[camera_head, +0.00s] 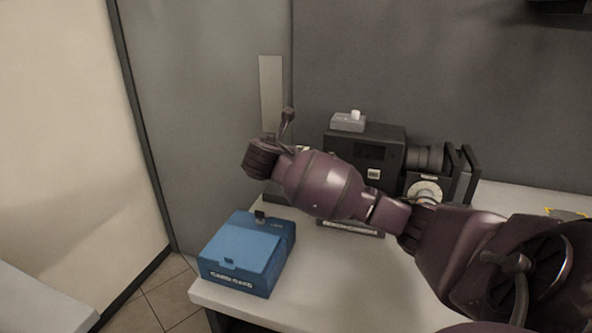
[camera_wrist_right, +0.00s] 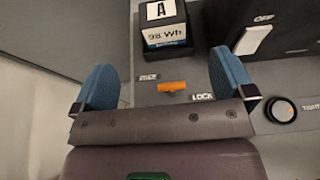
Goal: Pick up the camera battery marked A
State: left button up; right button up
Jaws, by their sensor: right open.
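The camera battery marked A (camera_wrist_right: 165,24) shows at the top of the right wrist view, a dark block with a white label reading "A" and "98 Wh". It stands against a dark grey panel. My right gripper (camera_wrist_right: 163,63) is open, its two blue finger pads apart and nothing between them. The battery is beyond the fingertips, roughly in line with the gap. In the head view my right arm reaches leftward in front of a black studio camera (camera_head: 391,139); the battery cannot be made out there. My left gripper is not in view.
An orange lever (camera_wrist_right: 172,87) is beside a "LOCK" label. A black knob (camera_wrist_right: 280,110) and a white switch (camera_wrist_right: 254,39) marked "OFF" are to the right. A blue card case (camera_head: 240,251) sits at the white table's (camera_head: 320,285) left end; the table front is clear.

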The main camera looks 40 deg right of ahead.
jog(key=x, duration=0.2)
jog(key=b+x, duration=0.1)
jog(key=x, duration=0.2)
jog(key=shift+s+a+f, duration=0.1)
jog(key=shift+f, duration=0.3)
jog(key=shift+w+d+f+b, duration=0.15)
jog(key=shift+w+d+b, duration=0.2)
jog(key=shift+d, duration=0.3)
jog(key=b+x, duration=0.2)
jog(key=x, duration=0.2)
jog(key=shift+d+f, duration=0.15)
jog(key=shift+f, duration=0.05)
jog(key=shift+d, duration=0.15)
jog(key=shift+r, duration=0.2)
